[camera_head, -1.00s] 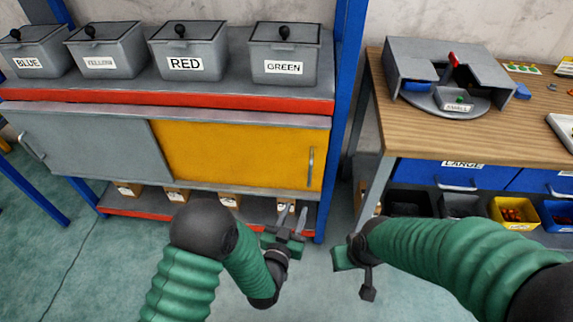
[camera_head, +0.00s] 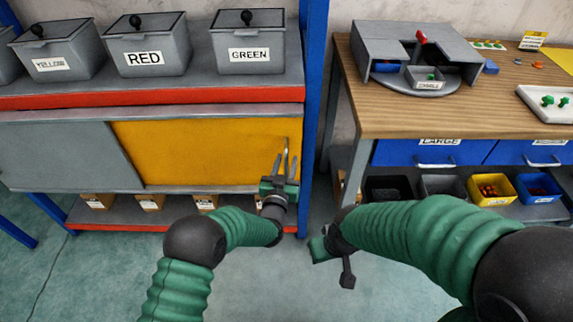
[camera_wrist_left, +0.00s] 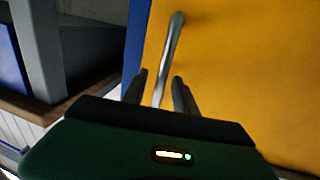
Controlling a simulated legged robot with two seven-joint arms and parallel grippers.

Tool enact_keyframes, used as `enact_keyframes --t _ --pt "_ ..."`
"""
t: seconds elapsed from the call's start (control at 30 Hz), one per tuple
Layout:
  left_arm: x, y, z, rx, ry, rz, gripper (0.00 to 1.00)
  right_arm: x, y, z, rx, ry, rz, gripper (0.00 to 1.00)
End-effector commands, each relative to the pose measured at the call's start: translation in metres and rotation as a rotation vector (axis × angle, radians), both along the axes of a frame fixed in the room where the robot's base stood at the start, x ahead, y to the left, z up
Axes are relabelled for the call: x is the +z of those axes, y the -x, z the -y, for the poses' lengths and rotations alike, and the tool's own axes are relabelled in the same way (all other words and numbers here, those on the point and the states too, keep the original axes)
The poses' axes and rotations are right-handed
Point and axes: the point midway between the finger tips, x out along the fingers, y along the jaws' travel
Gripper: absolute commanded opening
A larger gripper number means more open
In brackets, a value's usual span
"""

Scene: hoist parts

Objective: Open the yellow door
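The yellow door (camera_head: 205,152) is a sliding panel in the cabinet under the shelf, beside a grey panel (camera_head: 65,156). It also fills the right of the left wrist view (camera_wrist_left: 240,70). Its upright metal handle (camera_wrist_left: 172,45) is near the door's right edge. My left gripper (camera_head: 283,170) is at the handle, with its two fingers apart. In the left wrist view the handle's lower part lies between the fingertips (camera_wrist_left: 160,85); contact cannot be told. My right gripper (camera_head: 328,250) is low, in front of the gap between cabinet and workbench; its fingers are not clear.
Grey bins (camera_head: 248,48) with labels stand on the shelf above the door. A blue post (camera_head: 312,90) stands right of the cabinet. A wooden workbench (camera_head: 390,115) with blue drawers is at the right. Small boxes (camera_head: 150,202) sit on the low shelf.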

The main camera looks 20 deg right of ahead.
Motion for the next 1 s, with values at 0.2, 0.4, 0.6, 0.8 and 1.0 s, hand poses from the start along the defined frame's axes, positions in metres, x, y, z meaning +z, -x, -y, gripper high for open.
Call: enact_keyframes --t 0.2,0.4,0.6,0.8,1.0 --pt "0.0008 -0.0034 0.0028 0.0 -0.001 0.0 0.34 -0.0006 0.0 -0.0001 0.0 0.0 0.0 0.36" --pt "0.0005 -0.0032 0.0027 0.0 -0.001 0.0 0.19 -0.0006 -0.0001 -0.0001 0.0 0.0 0.0 0.36" --pt "0.0004 -0.0029 0.0026 0.0 -0.001 0.0 0.0 -0.0006 0.0 -0.0001 0.0 0.0 0.0 0.36" --pt "0.0003 -0.0026 0.0026 -0.001 -0.001 0.0 0.0 -0.0006 0.0 -0.0001 0.0 0.0 0.0 0.36" --pt "0.0001 -0.0024 0.0027 -0.001 -0.001 0.0 0.0 -0.0006 0.0 -0.0001 0.0 0.0 0.0 0.36"
